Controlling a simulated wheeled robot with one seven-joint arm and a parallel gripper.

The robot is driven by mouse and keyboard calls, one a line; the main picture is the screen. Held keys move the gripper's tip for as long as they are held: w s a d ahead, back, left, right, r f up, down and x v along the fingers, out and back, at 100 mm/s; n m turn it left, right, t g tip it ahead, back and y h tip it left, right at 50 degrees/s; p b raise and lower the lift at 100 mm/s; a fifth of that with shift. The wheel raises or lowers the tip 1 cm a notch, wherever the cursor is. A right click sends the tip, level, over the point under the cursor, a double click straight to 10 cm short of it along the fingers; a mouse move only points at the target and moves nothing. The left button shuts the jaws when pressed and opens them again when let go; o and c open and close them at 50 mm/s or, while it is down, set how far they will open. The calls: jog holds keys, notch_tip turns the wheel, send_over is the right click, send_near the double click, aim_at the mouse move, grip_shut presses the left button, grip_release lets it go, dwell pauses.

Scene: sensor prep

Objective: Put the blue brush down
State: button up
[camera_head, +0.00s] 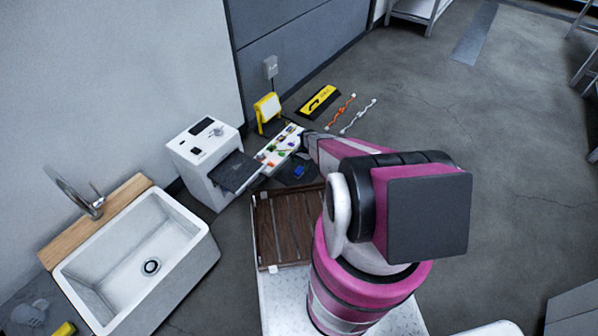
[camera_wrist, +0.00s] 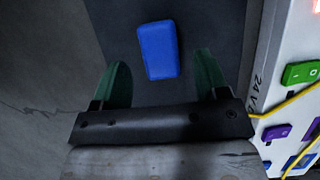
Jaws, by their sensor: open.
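The blue brush (camera_wrist: 158,50) shows in the wrist view as a plain blue block lying on a dark grey pad (camera_wrist: 118,18). In the head view it is a small blue patch (camera_head: 299,171) on the dark pad beside the white board. My gripper (camera_wrist: 161,72) is open, with one green finger to the left of the brush and one to the right. Gaps show between the brush and both fingers, and it lies just beyond them in the picture. In the head view my arm hides most of the gripper.
The white board (camera_head: 282,146) with coloured modules stands close to the right of my gripper; yellow wires (camera_wrist: 292,100) run from it. A white machine (camera_head: 205,150), yellow lamp (camera_head: 268,108), wooden slatted tray (camera_head: 283,225) and sink (camera_head: 140,255) are nearby. Open floor lies right.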

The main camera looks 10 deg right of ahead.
jog(key=v, duration=0.7)
jog(key=s+a+r+n+t+h, duration=0.1)
jog(key=s+r+n, duration=0.2)
jog(key=s+r, duration=0.6)
jog(key=s+a+r+n+t+h, duration=0.1)
jog(key=s+r+n, duration=0.2)
jog(key=s+r, duration=0.6)
jog(key=s+a+r+n+t+h, duration=0.1)
jog(key=s+r+n, duration=0.2)
jog(key=s+r, duration=0.6)
notch_tip(320, 180, up, 16)
jog(key=shift+s+f, duration=0.1)
jog(key=shift+s, duration=0.05)
jog(key=shift+o, duration=0.3)
